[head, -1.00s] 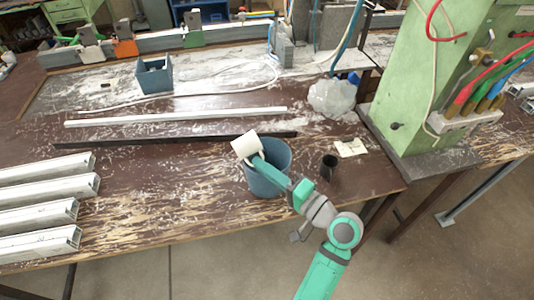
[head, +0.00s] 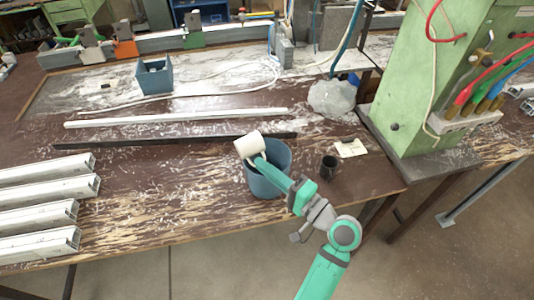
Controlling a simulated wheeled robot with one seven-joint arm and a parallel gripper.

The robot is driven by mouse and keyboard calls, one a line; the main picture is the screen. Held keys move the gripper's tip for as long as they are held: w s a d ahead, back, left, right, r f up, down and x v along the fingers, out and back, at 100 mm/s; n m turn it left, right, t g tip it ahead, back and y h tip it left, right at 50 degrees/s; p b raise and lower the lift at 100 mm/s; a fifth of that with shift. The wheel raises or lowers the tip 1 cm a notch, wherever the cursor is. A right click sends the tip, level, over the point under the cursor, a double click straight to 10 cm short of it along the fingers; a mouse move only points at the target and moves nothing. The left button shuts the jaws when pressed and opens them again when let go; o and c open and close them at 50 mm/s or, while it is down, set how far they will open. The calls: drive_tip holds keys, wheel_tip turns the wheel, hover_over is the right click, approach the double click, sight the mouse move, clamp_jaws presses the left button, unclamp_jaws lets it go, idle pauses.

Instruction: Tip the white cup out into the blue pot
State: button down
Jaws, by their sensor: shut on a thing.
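The white cup (head: 249,145) is tilted over the left part of the blue pot's rim in the head view. My gripper (head: 260,161) is shut on the cup, and the fingers are partly hidden against it. The blue pot (head: 281,158) stands upright near the front edge of the bench, partly covered by the cup and my arm. The inside of the cup and the bottom of the pot are hidden, so their contents cannot be told.
A small black cup (head: 328,167) stands right of the pot. A black bar (head: 170,141) and a white bar (head: 180,117) lie behind. White profiles (head: 40,214) lie at the left. A green machine column (head: 425,80) stands at the right.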

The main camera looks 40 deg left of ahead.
drive_tip(key=shift+s+f+m, duration=0.1)
drive_tip(key=shift+f+m, duration=0.25)
drive_tip(key=shift+m, duration=0.25)
drive_tip(key=shift+r+m+y+b, duration=0.1)
drive_tip(key=shift+m+y+b, duration=0.3)
drive_tip(key=shift+m, duration=0.2)
